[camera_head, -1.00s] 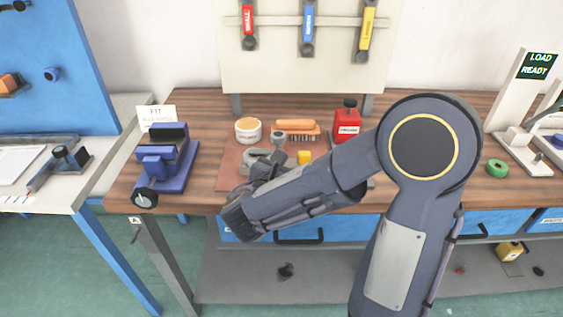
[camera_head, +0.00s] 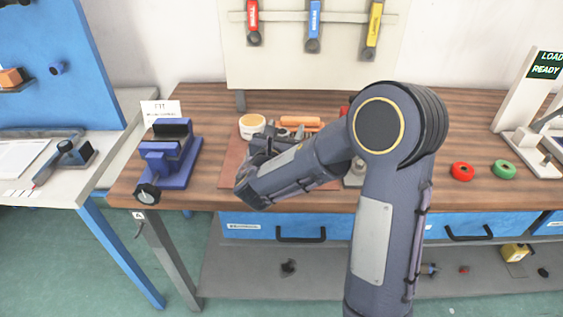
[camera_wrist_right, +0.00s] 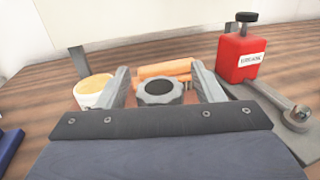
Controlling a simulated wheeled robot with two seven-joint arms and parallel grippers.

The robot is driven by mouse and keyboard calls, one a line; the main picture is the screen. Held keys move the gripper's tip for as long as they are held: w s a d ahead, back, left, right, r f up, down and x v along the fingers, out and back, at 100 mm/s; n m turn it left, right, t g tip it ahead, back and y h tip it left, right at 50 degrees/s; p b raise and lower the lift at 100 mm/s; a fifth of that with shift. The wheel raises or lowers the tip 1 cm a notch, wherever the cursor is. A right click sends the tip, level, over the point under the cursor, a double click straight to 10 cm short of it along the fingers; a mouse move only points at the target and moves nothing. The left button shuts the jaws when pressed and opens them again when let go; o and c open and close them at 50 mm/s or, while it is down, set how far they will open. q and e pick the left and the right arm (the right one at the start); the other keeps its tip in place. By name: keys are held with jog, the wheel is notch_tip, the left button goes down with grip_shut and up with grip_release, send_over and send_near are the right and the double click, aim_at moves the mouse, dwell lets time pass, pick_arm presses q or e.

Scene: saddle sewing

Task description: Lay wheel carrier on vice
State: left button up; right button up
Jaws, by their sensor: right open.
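The blue vice (camera_head: 172,160) stands at the left end of the wooden bench, its jaws facing up and a dark round knob at its front. My right gripper (camera_head: 272,137) is over the brown mat, to the right of the vice. In the right wrist view its two grey fingers (camera_wrist_right: 163,84) are open, one on each side of a dark, lobed round knob (camera_wrist_right: 160,90). This knob seems to belong to the wheel carrier; its lower part is hidden by the gripper body. I cannot tell whether the fingers touch it. My left gripper is out of view.
A cream tub (camera_wrist_right: 93,91) and an orange-handled brush (camera_wrist_right: 165,69) are just beyond the fingers. A red bottle (camera_wrist_right: 240,55) and a metal wrench-like tool (camera_wrist_right: 292,115) are at the right. Red (camera_head: 462,171) and green rings (camera_head: 503,169) lie on the bench.

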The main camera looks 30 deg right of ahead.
grip_shut()
dwell(0.3)
jog(key=shift+r, duration=0.1)
